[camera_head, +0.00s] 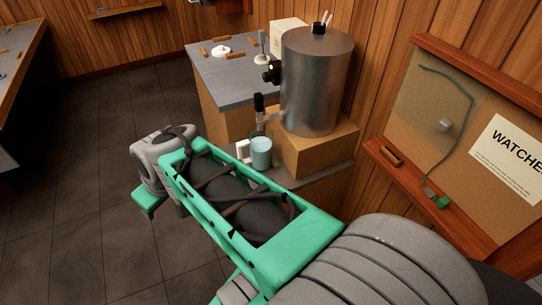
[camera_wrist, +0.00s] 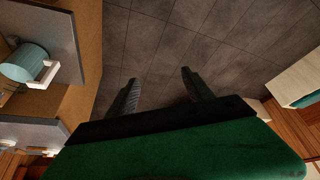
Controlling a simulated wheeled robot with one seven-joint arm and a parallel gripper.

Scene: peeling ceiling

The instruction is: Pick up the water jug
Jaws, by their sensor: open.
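The water jug (camera_head: 262,153) is a light blue cylinder with a white handle on its left side. It stands upright on the low grey shelf below the tap of the metal urn. In the wrist view the jug (camera_wrist: 24,62) is at the left edge, its white handle (camera_wrist: 44,74) pointing right. My gripper (camera_wrist: 159,78) is open and empty, its two dark fingers spread over bare floor. It is to the right of the jug there and apart from it. In the head view my arm hides the fingers and passes close in front of the jug.
A large metal urn (camera_head: 317,85) stands on a wooden box (camera_head: 312,150) right behind the jug. A grey-topped counter (camera_head: 226,75) with small items is at the back. A cork board (camera_head: 425,110) hangs on the right wall. The dark tile floor (camera_head: 75,180) at left is clear.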

